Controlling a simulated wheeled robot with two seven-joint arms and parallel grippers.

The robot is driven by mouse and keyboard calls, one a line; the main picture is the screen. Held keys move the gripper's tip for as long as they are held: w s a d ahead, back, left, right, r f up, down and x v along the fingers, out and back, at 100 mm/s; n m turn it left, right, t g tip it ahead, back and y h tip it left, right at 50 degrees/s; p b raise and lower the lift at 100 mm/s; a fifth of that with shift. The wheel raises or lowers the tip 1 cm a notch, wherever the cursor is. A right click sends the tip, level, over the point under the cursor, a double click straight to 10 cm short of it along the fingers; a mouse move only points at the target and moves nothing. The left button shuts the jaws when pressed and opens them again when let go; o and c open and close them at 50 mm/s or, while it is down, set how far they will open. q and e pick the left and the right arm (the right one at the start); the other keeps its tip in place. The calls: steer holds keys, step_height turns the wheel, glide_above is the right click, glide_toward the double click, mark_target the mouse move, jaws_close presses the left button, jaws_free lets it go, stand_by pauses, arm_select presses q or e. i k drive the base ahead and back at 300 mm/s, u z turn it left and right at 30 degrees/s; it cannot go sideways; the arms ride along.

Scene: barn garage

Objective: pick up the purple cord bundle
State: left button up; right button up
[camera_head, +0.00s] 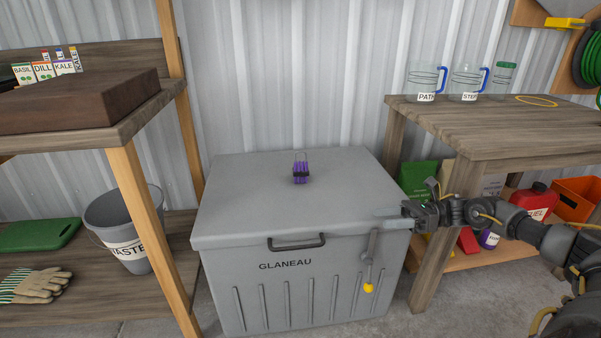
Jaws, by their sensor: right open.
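The purple cord bundle (300,173) is small, with a dark band around its middle. My right gripper (385,218) comes in from the right, at the chest's front right corner. It is open, with nothing seen between its fingers, and is apart from the bundle, to its right and nearer to me. My left gripper is not in view.
The chest has a front handle (296,243) and a hanging lever with a yellow knob (368,287). A wooden bench (500,130) with labelled mugs stands at right; a shelf (105,125) and waste bucket (122,225) stand at left. The lid around the bundle is clear.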

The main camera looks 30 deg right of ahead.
mark_target(299, 170)
steer(key=i, duration=1)
